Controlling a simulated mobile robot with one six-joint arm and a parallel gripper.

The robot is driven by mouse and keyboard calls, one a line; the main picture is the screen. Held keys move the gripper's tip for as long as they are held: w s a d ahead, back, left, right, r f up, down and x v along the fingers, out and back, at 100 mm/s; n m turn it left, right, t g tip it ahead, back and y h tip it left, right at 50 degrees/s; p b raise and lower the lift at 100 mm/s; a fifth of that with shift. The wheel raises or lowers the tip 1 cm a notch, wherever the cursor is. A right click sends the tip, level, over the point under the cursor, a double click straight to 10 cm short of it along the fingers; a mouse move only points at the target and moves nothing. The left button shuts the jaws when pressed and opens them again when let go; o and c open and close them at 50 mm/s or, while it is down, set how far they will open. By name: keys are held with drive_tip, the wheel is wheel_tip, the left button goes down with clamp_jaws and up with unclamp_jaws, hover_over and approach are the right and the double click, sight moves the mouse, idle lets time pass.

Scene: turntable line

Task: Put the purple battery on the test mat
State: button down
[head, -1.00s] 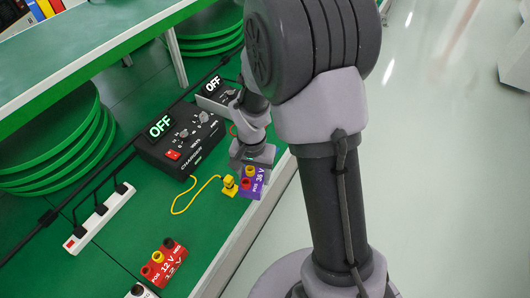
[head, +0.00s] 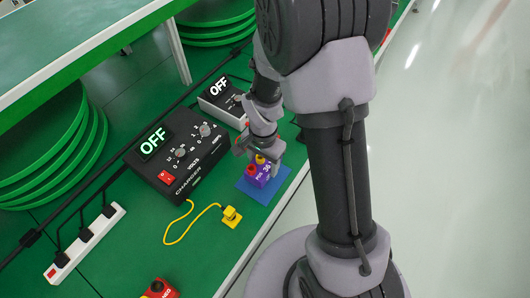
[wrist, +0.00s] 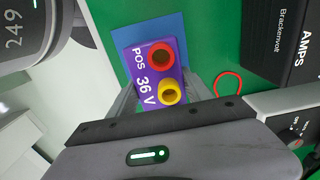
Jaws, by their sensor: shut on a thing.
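The purple battery (head: 263,172), marked 36 V, has a red and a yellow terminal on top. It is at the blue test mat (head: 278,186) near the bench's front edge. In the wrist view the battery (wrist: 146,65) covers part of the mat (wrist: 170,32), which shows beyond its far end and side. My gripper (head: 262,160) is shut on the battery from above. In the wrist view its fingers (wrist: 165,100) lie along the battery's sides, partly hidden by the gripper body. I cannot tell whether the battery's underside touches the mat.
A black charger (head: 178,152) reading OFF stands left of the mat, with a yellow plug (head: 231,217) on a cable. A smaller grey unit (head: 218,98) reading OFF stands behind. A red battery (head: 157,289) and white power strip (head: 85,243) are at lower left.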

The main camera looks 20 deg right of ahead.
sight(263, 172)
drive_tip(key=f+b, duration=0.1)
drive_tip(key=s+f+b, duration=0.1)
drive_tip(key=f, duration=0.1)
drive_tip(key=shift+a, duration=0.2)
drive_tip(key=shift+w+r, duration=0.1)
drive_tip(key=shift+r, duration=0.05)
drive_tip(key=shift+c, duration=2.2)
unclamp_jaws()
